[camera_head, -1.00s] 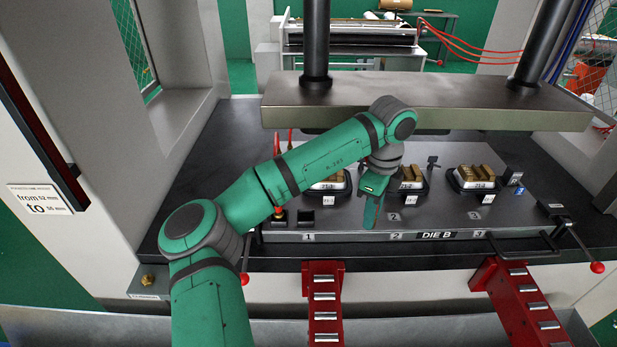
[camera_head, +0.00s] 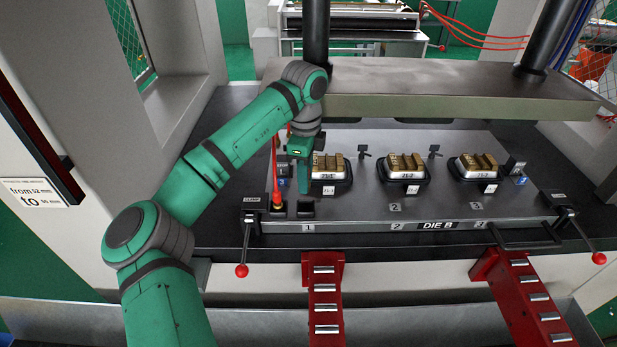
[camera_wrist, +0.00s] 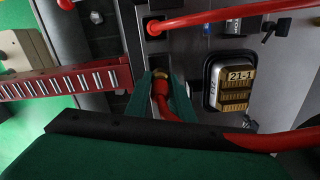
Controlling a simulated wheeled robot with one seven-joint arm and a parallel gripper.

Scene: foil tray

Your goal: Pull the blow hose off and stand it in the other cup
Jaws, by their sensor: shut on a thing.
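My gripper (camera_head: 305,192) hangs at the left end of the die plate, just above a dark square cup (camera_head: 306,208). In the wrist view its green fingers (camera_wrist: 160,88) are shut on a red hose (camera_wrist: 163,102) with a brass end (camera_wrist: 160,74). The hose bends away toward the lower right behind the gripper body. The brass end points down over the cup area; I cannot tell whether it is inside the cup. A second red hose (camera_head: 275,170) stands in the cup to the left (camera_head: 277,209); it also crosses the top of the wrist view (camera_wrist: 225,17).
The press's upper plate (camera_head: 430,95) hangs behind. A clamp lever (camera_head: 241,270) and a red roller track (camera_head: 323,285) are in front.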

